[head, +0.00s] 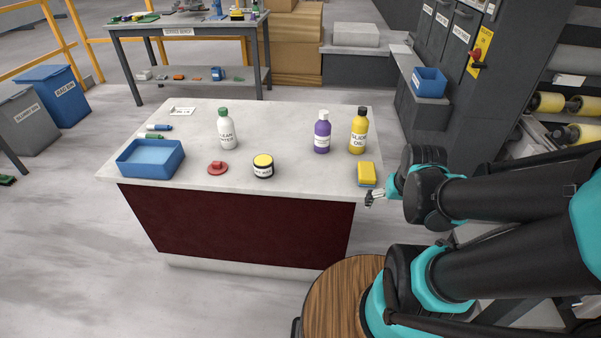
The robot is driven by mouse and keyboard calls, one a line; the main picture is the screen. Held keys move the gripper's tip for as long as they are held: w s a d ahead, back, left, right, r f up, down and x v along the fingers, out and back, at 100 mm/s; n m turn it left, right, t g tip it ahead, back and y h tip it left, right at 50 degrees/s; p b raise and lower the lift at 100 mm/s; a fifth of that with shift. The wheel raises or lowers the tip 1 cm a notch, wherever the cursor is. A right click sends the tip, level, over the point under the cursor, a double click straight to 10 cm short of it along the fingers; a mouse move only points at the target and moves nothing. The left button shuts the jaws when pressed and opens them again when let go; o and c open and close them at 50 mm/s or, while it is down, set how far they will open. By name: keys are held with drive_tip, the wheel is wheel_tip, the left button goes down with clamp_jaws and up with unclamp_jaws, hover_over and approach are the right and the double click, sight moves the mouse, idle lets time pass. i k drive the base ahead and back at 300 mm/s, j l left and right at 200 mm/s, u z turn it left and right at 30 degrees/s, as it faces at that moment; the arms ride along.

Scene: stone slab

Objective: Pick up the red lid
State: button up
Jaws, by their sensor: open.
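The red lid (217,168) is a small round disc with a raised knob. It lies flat near the front edge of the pale stone slab (285,125), between a blue tray and a small jar. My gripper (371,198) is at the slab's front right corner, close to the yellow sponge, well to the right of the lid. It is open and nothing shows between its fingers. The fingers are small in this view.
The slab's middle is clear.

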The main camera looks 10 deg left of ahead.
sight(217, 168)
drive_tip(key=u, duration=1.25)
drive_tip(key=l+z, duration=0.25)
drive_tip(key=k+j, duration=0.05)
drive_tip(key=j, duration=0.05)
